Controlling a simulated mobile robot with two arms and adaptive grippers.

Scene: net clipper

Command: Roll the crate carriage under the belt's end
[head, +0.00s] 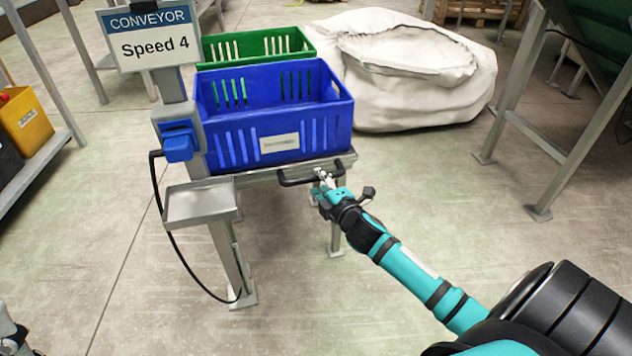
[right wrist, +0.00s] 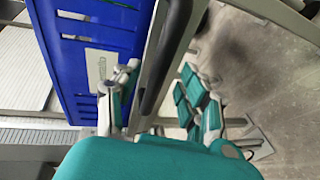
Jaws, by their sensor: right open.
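The blue crate (head: 275,115) sits on a grey metal frame (head: 250,178) with a dark handle bar (head: 296,182) on its near side. My right gripper (head: 322,178) is open at this handle bar. In the right wrist view the dark bar (right wrist: 165,65) runs between its silver finger (right wrist: 112,100) and its teal finger (right wrist: 195,95). I cannot tell whether either finger touches it. The blue crate also shows in that view (right wrist: 92,50). The belt's end cannot be clearly made out in the head view. A grey and black part at the lower left corner may be my left gripper.
A conveyor sign (head: 150,35) reads Speed 4 on a grey post with a small tray (head: 198,203). A green crate (head: 258,42) stands behind the blue one. A white sack (head: 415,65) lies behind right. Metal legs stand at right. Floor in front is clear.

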